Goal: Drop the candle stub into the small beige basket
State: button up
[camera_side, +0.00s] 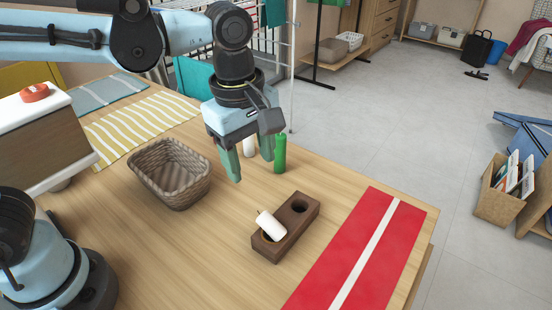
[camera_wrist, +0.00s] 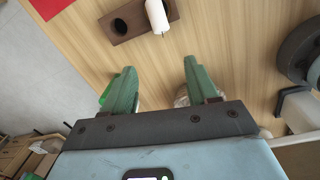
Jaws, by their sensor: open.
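The white candle stub (camera_side: 271,226) leans tilted in one end of a dark wooden holder (camera_side: 298,226) with two round holes. The stub also shows at the top of the wrist view (camera_wrist: 157,15), beside the holder's empty hole (camera_wrist: 119,27). The small beige woven basket (camera_side: 151,188) stands on the table left of my gripper and looks empty. My gripper (camera_side: 253,169) points down, open and empty, over the table between basket and holder. In the wrist view, my fingers (camera_wrist: 160,68) are spread, with the stub beyond their tips.
A green candle (camera_side: 280,152) and a white cylinder (camera_side: 249,146) stand close behind my fingers; the cylinder is partly hidden. A red cloth with a white stripe (camera_side: 340,280) lies right of the holder. A striped yellow cloth (camera_side: 140,127) lies behind the basket. The wood in front is clear.

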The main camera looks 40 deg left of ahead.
aim_at(265, 215)
jog(key=shift+d+f+n+g, duration=0.15)
jog(key=shift+d+f+n, duration=0.25)
jog(key=shift+f, duration=1.65)
jog(key=shift+d+f+n+g, duration=0.1)
jog(key=shift+d+f+n, duration=0.35)
jog(key=shift+f, duration=1.55)
jog(key=shift+d+f+n+g, duration=0.15)
jog(key=shift+d+f+n, duration=0.25)
jog(key=shift+f, duration=1.65)
grip_shut()
jog(key=shift+r, duration=0.1)
